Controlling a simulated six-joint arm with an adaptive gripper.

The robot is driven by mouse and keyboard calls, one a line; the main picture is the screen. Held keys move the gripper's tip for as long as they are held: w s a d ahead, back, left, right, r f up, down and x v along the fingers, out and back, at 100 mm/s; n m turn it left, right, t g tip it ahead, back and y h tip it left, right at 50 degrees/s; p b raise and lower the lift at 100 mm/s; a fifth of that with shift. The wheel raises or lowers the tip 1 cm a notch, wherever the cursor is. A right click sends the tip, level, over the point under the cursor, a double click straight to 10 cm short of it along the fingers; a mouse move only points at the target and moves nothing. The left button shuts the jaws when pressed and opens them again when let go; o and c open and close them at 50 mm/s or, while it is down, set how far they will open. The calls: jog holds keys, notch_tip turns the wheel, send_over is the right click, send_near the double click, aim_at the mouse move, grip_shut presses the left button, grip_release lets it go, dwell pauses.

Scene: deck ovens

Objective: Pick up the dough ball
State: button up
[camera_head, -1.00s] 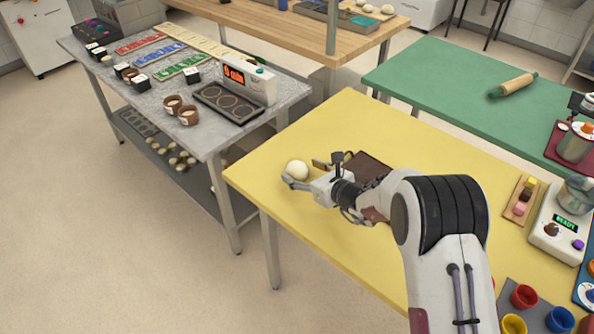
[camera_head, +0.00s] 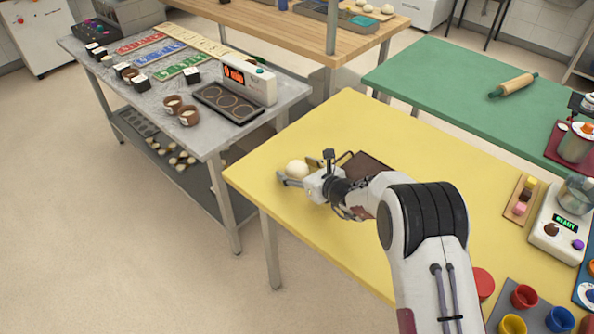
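The dough ball (camera_head: 297,169) is round and cream-coloured. It rests on the yellow table (camera_head: 345,115) near its left corner. My gripper (camera_head: 299,175) reaches it from the right, low over the table, with its fingers apart. One finger lies on the near side of the ball, and the other is at its far right side, partly hidden. I cannot tell whether either finger touches the ball.
A dark brown mat (camera_head: 368,165) lies partly behind my gripper. A grey metal table (camera_head: 200,115) with a digital device (camera_head: 248,82) stands to the left. Several coloured cups, including a red one (camera_head: 524,296), are at the lower right. The yellow tabletop's far part is clear.

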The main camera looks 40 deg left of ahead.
aim_at(297, 165)
jog(key=c, duration=1)
jog(key=shift+o, duration=0.2)
jog(key=shift+r, duration=0.1)
jog(key=shift+r, duration=4.95)
